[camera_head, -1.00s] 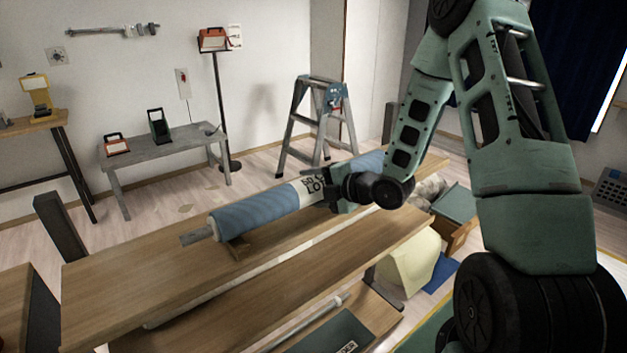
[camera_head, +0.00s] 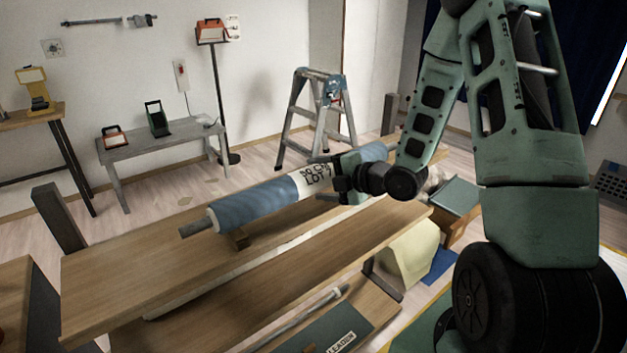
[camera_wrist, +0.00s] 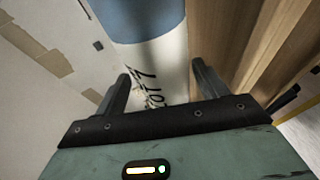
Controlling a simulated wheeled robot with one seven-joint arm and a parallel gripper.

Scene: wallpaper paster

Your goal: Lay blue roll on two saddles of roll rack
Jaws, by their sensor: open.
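The blue roll (camera_head: 255,202) has a white lettered band (camera_head: 308,184) and a thin core poking out at its left end. It lies lengthwise along the wooden plank in the head view. A small wooden saddle (camera_head: 239,241) of the roll rack shows under its left part, and the roll appears to rest on it. The other saddle is hidden behind the roll and my arm. My gripper (camera_head: 343,178) is at the white band. In the wrist view the open fingers (camera_wrist: 161,88) stand on either side of the white band (camera_wrist: 160,62), with the blue part (camera_wrist: 140,15) beyond.
The wooden plank (camera_head: 120,268) has bare room at its left end. A lower shelf holds a pale rod (camera_head: 300,318) and a dark labelled sheet (camera_head: 335,335). A stepladder (camera_head: 318,110) and a grey bench (camera_head: 165,143) stand behind, apart from the roll.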

